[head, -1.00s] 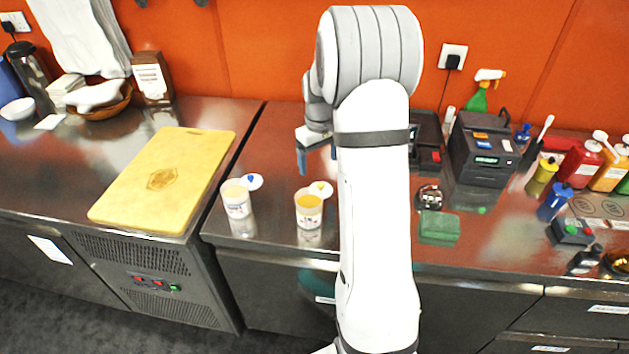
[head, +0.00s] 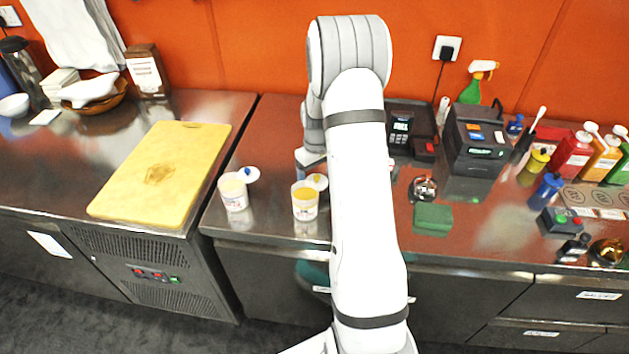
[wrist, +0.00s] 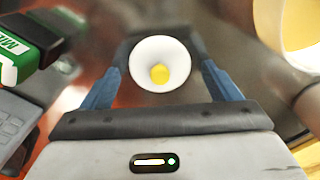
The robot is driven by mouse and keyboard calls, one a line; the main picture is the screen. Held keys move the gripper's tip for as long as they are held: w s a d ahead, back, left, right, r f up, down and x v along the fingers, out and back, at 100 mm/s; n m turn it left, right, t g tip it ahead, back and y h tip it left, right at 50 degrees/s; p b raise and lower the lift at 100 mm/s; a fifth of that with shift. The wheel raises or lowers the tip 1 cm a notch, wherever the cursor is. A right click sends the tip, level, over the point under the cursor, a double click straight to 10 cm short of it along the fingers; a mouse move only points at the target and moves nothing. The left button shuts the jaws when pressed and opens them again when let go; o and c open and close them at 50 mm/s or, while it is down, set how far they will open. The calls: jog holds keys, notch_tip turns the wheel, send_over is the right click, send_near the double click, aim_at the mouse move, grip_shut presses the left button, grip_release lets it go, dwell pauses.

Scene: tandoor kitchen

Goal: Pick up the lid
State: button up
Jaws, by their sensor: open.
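The white lid with a yellow knob (wrist: 160,64) shows in the wrist view between the two blue fingers of my open gripper (wrist: 160,50). I cannot tell whether the fingers touch it. In the head view this lid (head: 318,180) lies just behind the tub with yellow contents (head: 305,207), partly hidden by my arm. My gripper (head: 308,158) is close to the lid there, mostly hidden behind my arm. A second white lid with a blue knob (head: 250,174) lies behind a tub with pale contents (head: 234,194), to the left.
The yellow tub's rim (wrist: 286,48) is close to my right finger in the wrist view. A green-and-dark labelled item (wrist: 30,45) is at left there. A yellow cutting board (head: 130,195) lies left. A black printer (head: 480,145) and bottles stand right.

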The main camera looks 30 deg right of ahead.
jog(key=shift+c, duration=0.4)
jog(key=c, duration=0.9)
jog(key=shift+c, duration=0.2)
